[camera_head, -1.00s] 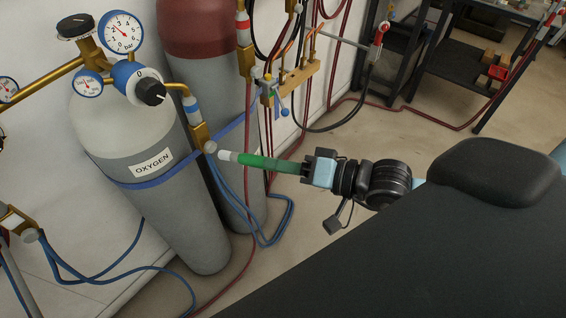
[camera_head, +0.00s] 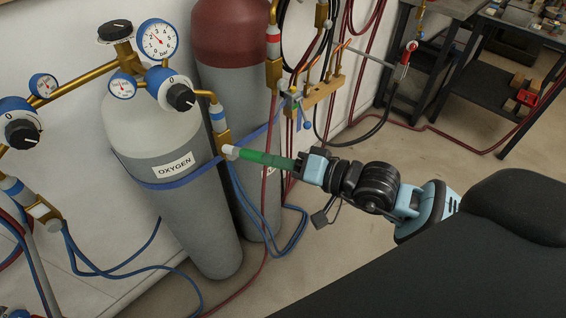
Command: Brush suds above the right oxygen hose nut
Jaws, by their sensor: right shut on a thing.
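My right gripper (camera_head: 312,167) is shut on the green handle of a brush (camera_head: 265,158), held roughly level and pointing left. The brush's pale tip (camera_head: 231,152) is at the lower end of the right brass oxygen fitting (camera_head: 223,139), below its blue collar (camera_head: 218,117). The tip overlaps the right hose nut there and mostly hides it; I cannot tell whether they touch. No suds can be made out. The grey oxygen cylinder (camera_head: 195,225) stands behind. My left gripper is out of view.
A second oxygen fitting (camera_head: 42,209) with a blue hose is at the lower left. A red-topped cylinder (camera_head: 232,35) stands behind, with a brass manifold (camera_head: 322,88) to its right. Blue hoses (camera_head: 290,235) loop below the brush. A dark shelf (camera_head: 490,88) stands at the back right.

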